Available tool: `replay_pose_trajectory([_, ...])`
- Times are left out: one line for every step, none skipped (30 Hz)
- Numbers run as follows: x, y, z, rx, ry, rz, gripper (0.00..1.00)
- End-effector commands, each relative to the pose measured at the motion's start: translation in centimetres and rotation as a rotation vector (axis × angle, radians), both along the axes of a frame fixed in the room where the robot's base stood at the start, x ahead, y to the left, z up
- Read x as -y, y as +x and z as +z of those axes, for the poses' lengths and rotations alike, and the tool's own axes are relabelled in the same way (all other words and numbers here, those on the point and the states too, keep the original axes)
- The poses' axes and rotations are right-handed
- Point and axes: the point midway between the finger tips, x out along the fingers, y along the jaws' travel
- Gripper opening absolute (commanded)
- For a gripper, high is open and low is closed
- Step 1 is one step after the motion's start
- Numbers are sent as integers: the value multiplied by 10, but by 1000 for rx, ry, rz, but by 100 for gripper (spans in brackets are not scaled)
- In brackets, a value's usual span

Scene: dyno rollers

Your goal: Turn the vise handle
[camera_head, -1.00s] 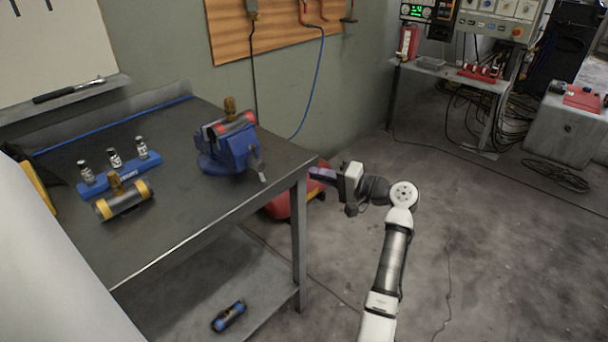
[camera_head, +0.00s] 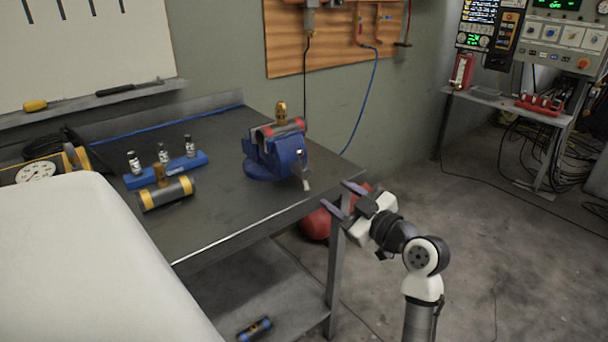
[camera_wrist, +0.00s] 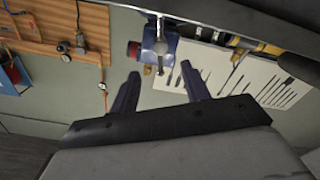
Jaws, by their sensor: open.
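The blue vise (camera_head: 272,158) stands on the workbench near its right end, with a red-ended cylinder and brass fitting (camera_head: 281,113) held at its top. Its handle (camera_head: 305,178) is a short metal bar at the front right of the vise, tilted downward. In the wrist view the vise (camera_wrist: 160,42) shows at the top centre, with the handle (camera_wrist: 160,62) hanging from its middle. My gripper (camera_head: 338,198) is open and empty, just off the bench's right corner, to the right of and below the handle. In the wrist view its two fingers (camera_wrist: 160,90) point toward the vise, apart from it.
The workbench (camera_head: 225,215) has a sharp front edge beside my gripper. A red object (camera_head: 316,224) lies behind the bench leg.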

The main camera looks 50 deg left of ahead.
Motion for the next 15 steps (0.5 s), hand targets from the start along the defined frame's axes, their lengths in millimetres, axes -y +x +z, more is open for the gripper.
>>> replay_pose_trajectory([-9, 0, 2, -2, -2, 5, 47])
replay_pose_trajectory([-14, -1, 3, -2, -1, 6, 47])
replay_pose_trajectory([-22, 0, 3, -3, -3, 6, 47])
replay_pose_trajectory([-29, 1, 3, -3, -2, 5, 47])
replay_pose_trajectory([-36, 1, 4, -4, -1, 6, 47])
replay_pose_trajectory([-44, 2, 4, -4, -3, 6, 47])
replay_pose_trajectory([-51, 3, 4, -4, -2, 5, 47])
replay_pose_trajectory([-58, 3, 4, -5, -3, 6, 47])
replay_pose_trajectory([-66, 4, 4, -5, -2, 5, 47])
replay_pose_trajectory([-73, 4, 3, -5, -3, 6, 47])
replay_pose_trajectory([-79, 4, 4, -4, -2, 5, 47])
replay_pose_trajectory([-86, 6, 4, -5, -3, 5, 47])
replay_pose_trajectory([-91, 6, 3, -5, -3, 4, 47])
replay_pose_trajectory([-97, 7, 3, -5, -3, 4, 47])
replay_pose_trajectory([-102, 7, 3, -5, -3, 4, 47])
